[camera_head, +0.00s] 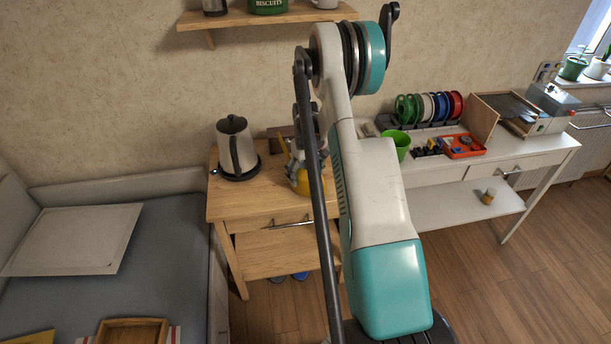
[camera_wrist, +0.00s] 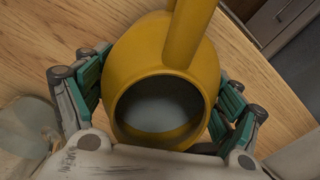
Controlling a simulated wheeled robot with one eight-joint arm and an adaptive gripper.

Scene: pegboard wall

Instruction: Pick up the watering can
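The yellow watering can (camera_wrist: 160,62) fills the middle of the wrist view, its round dark opening facing the camera and its spout or handle rising to the top edge. In the head view the yellow can (camera_head: 302,185) shows on the wooden table, partly hidden by my arm. My gripper (camera_wrist: 162,95) has one teal-padded finger on each side of the can's body, close against it. Whether the pads press on the can or leave a small gap cannot be seen. In the head view my gripper (camera_head: 298,158) is over the can, partly covered.
A kettle (camera_head: 236,147) stands left of the can on the wooden table (camera_head: 235,202). To the right are a green cup (camera_head: 398,143), a rack of colored discs (camera_head: 428,108) and an orange tray (camera_head: 464,146) on the white table. A wall shelf (camera_head: 262,17) hangs above.

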